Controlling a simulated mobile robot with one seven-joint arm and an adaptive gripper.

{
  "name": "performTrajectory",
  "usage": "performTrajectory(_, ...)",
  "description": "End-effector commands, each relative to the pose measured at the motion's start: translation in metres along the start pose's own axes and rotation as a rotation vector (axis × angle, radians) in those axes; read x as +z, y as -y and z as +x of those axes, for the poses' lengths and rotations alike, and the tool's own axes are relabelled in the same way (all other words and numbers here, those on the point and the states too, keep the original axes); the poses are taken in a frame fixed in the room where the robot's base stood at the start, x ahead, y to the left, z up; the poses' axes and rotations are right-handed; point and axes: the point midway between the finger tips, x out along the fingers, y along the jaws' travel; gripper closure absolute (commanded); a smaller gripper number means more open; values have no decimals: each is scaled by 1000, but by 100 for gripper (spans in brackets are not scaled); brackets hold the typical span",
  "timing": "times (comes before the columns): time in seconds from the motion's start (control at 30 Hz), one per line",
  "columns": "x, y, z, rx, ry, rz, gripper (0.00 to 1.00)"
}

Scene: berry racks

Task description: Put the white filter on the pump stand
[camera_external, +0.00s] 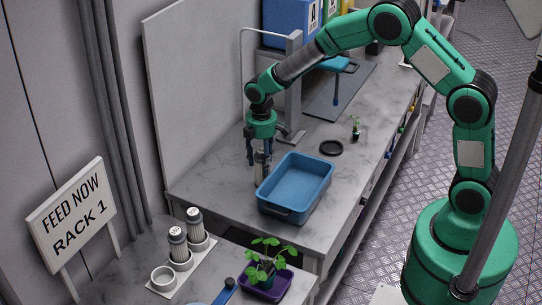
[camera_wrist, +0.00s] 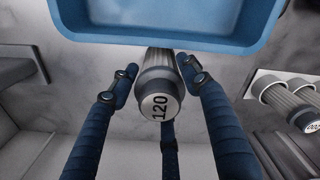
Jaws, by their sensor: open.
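A grey filter with a white cap marked 120 (camera_wrist: 157,104) stands on the bench, seen from above in the wrist view. In the external view this filter (camera_external: 261,168) is upright beside the blue tray, partly hidden by my gripper. My gripper (camera_external: 258,158) points down there with its dark fingers around the filter. In the wrist view my gripper (camera_wrist: 157,78) is open, one blue finger on each side of the filter; contact cannot be told. A white base (camera_external: 193,269) with round sockets on the near bench holds two similar filters (camera_external: 178,244) (camera_external: 195,224); its front socket (camera_external: 163,277) is empty. I cannot tell whether this is the pump stand.
The blue tray (camera_external: 265,205) stands close to the filter, also in the wrist view (camera_wrist: 165,35). A potted plant (camera_external: 263,264) and a sign (camera_external: 75,215) are at the near bench. A black disc (camera_external: 331,148) and seedling (camera_external: 356,131) lie beyond the tray.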

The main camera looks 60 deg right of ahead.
Motion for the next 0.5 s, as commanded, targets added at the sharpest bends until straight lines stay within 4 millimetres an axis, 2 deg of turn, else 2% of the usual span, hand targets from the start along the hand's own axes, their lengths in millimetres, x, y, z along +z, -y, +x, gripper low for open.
performTrajectory(0.03,0,0,-12,2,-2,0,53)
performTrajectory(0.2,0,0,-37,1,-1,0,53)
performTrajectory(0.5,0,0,-60,0,0,0,53)
